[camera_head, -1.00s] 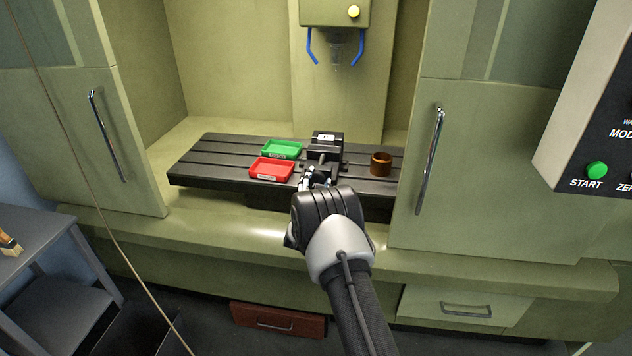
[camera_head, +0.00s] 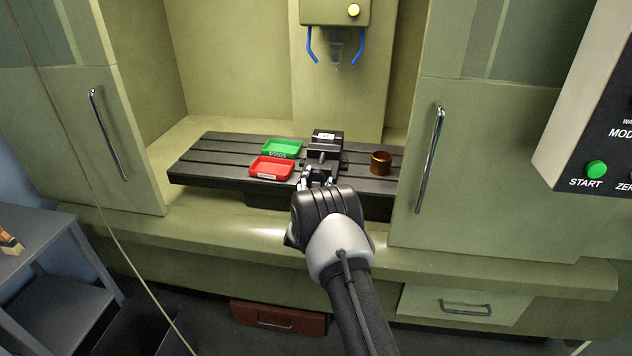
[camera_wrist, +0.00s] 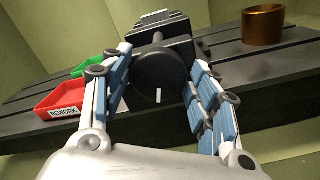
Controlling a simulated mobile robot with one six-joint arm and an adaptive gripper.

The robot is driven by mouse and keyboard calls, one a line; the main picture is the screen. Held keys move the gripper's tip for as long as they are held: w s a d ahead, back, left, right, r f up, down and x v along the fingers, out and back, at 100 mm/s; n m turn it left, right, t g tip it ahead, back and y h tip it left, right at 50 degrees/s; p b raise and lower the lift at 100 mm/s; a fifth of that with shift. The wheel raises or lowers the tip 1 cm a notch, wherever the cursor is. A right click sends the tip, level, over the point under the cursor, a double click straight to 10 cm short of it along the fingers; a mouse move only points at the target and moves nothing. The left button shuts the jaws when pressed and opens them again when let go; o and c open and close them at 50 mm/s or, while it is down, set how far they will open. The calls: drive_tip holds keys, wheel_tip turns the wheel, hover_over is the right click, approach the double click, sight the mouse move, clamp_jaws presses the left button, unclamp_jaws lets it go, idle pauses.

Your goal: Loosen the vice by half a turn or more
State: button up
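The vice (camera_head: 325,143) is dark grey and stands on the slotted black table (camera_head: 215,158). It also shows in the wrist view (camera_wrist: 160,26), with its round dark knob (camera_wrist: 160,80) facing me and a short white mark on the knob's face. My gripper (camera_wrist: 165,95) has its two blue-padded fingers spread, one on each side of the knob. Gaps show between the pads and the knob in the wrist view, though the left pad is close to it. In the head view my gripper (camera_head: 316,180) is at the vice's front, and my wrist hides part of it.
A red tray (camera_head: 271,168) labelled REWORK and a green tray (camera_head: 282,148) stand left of the vice. A copper-coloured cup (camera_head: 381,162) stands to the right. Blue nozzles and a spindle (camera_head: 336,50) hang above. Cabinet doors flank the opening.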

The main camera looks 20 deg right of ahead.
drive_tip(key=shift+o, duration=0.9)
drive_tip(key=v, duration=1.2)
drive_tip(key=s+a+m+p, duration=0.2)
drive_tip(key=m+p, duration=0.1)
drive_tip(key=m, duration=0.8)
drive_tip(key=s+a+m+p, duration=0.1)
drive_tip(key=s+m+p, duration=0.15)
drive_tip(key=m, duration=0.95)
drive_tip(key=b+x, duration=0.3)
drive_tip(key=x, duration=1.3)
drive_tip(key=shift+w+a+r, duration=0.1)
drive_tip(key=shift+w, duration=0.1)
drive_tip(key=shift+w+d+r, duration=0.1)
drive_tip(key=shift+w+d, duration=0.2)
drive_tip(key=shift+w, duration=0.15)
